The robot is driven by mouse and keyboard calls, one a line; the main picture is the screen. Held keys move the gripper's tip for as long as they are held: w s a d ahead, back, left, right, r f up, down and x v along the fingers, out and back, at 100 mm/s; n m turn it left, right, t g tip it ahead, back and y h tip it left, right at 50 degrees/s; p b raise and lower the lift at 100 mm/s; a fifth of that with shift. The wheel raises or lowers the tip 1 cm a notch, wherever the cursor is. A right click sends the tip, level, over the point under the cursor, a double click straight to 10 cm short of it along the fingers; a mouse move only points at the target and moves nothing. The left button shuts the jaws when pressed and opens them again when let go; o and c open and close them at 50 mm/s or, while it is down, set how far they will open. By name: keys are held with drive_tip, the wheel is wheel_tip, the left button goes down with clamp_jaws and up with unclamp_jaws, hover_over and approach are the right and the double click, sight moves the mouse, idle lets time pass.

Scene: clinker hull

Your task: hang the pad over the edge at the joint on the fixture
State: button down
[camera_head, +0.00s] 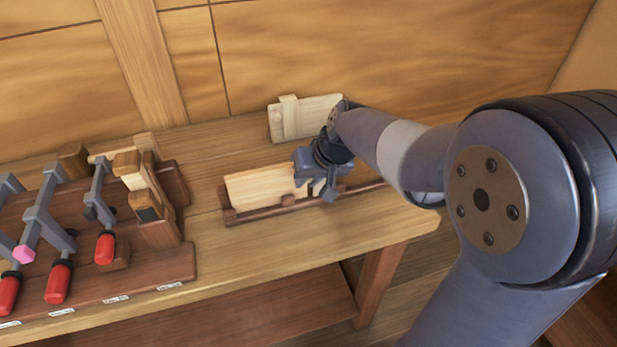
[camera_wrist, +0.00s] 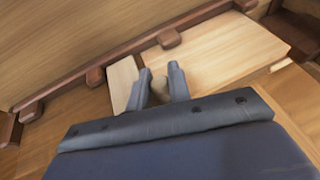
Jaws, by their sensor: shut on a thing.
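The fixture is a low brown wooden rail (camera_head: 265,213) on the bench, and it also shows in the wrist view (camera_wrist: 135,58). It holds a pale board (camera_head: 258,187) on edge. In the wrist view the larger pale board (camera_wrist: 225,50) and a smaller pale piece (camera_wrist: 122,82) lie either side of my fingers. My gripper (camera_head: 318,186) is over the right part of the fixture, fingers pointing down. It is shut on the pad (camera_wrist: 158,88), a small greyish-beige piece mostly hidden between the fingers. I cannot tell whether the pad touches the board.
Behind the fixture a pale panel (camera_head: 318,114) with a strip over its top leans near the wall. At left, a brown rack (camera_head: 160,285) carries several grey clamps with red handles (camera_head: 58,283). The bench top (camera_head: 260,250) in front of the fixture is clear.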

drive_tip(key=shift+f, duration=0.3)
idle(0.5)
drive_tip(key=c, duration=1.2)
unclamp_jaws()
drive_tip(key=shift+c, duration=0.2)
drive_tip(key=shift+r, duration=0.15)
drive_tip(key=v, duration=1)
drive_tip(key=shift+d+r, duration=0.15)
drive_tip(key=shift+r, duration=0.15)
drive_tip(key=shift+s, duration=0.15)
drive_tip(key=x, duration=1)
drive_tip(key=shift+f, duration=0.35)
drive_tip(key=shift+r, duration=0.2)
drive_tip(key=shift+f, duration=0.15)
